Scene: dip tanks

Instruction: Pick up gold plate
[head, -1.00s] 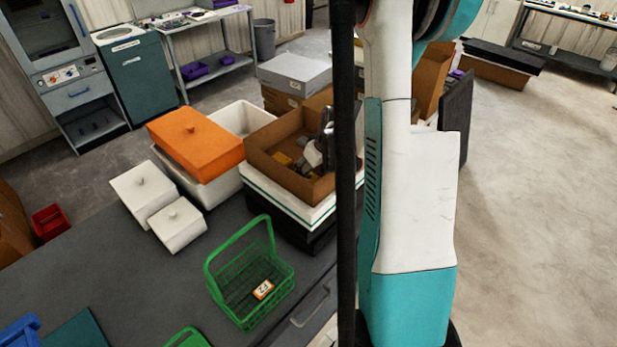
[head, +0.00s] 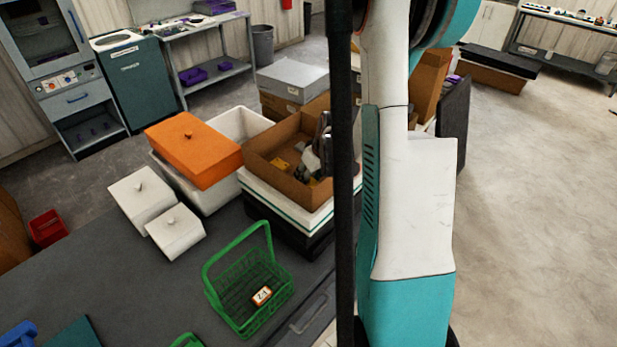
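A small yellow-gold piece (head: 280,164), which may be the gold plate, lies in the open brown cardboard box (head: 285,185) among dark and pale items. Its exact shape is too small to tell. My gripper (head: 317,162) is at the right side of this box, reaching down inside it, to the right of the yellow-gold piece. My arm and a black post partly hide it. Whether its fingers are open or hold anything does not show.
The box sits on a white lid on a dark container. An orange-lidded white tank (head: 195,150), two white lidded boxes (head: 142,197) and a green basket (head: 245,290) stand nearby on the dark bench (head: 90,265). Grey and brown boxes (head: 292,76) stand behind.

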